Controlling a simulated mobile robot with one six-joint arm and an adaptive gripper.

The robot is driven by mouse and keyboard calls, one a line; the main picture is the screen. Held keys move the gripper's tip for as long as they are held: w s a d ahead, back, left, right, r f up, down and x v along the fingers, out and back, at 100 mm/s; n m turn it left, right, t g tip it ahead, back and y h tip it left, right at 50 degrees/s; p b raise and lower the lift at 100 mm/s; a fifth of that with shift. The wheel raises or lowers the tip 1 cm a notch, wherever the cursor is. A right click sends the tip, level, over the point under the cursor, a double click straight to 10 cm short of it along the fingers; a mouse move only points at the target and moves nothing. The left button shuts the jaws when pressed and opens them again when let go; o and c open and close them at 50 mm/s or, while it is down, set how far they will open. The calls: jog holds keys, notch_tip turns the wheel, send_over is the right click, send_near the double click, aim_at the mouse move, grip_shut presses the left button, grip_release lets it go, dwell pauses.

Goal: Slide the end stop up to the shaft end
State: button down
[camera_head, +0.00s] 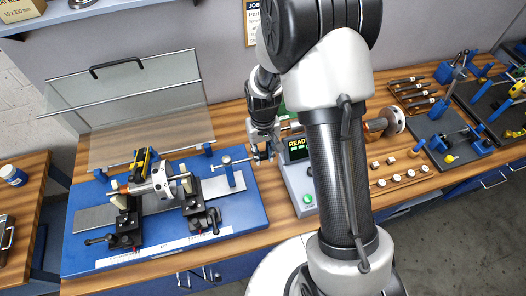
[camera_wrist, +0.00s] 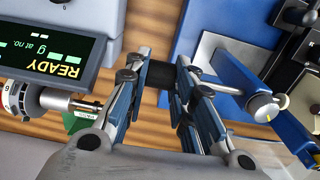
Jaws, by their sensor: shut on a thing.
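The end stop (camera_head: 230,175) is a blue post at the right end of the blue base plate, with a silver rod through its top. In the wrist view, the disc (camera_wrist: 262,108) carries a yellow mark. My gripper (camera_head: 262,152) is right of the post. It is shut on a dark cylindrical knob (camera_wrist: 160,74), which appears in line with the rod; the fingers partly hide the join. The rotor (camera_head: 162,180) lies on its shaft across two black supports. The shaft's right end, near the right support, appears apart from the disc.
A grey READY display unit (camera_head: 297,170) stands close to the right of my gripper. A clear hinged guard (camera_head: 140,120) rises behind the base plate (camera_head: 180,248). Small weights (camera_head: 395,178) and a second rotor (camera_head: 385,122) lie farther right.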

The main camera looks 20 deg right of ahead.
jog(key=a, duration=0.6)
jog(key=shift+a, duration=0.25)
jog(key=c, duration=1.4)
grip_release()
jog(key=shift+o, duration=0.2)
notch_tip(320, 180, up, 8)
jog(key=shift+d+r+b, duration=0.1)
jog(key=shift+b, duration=0.2)
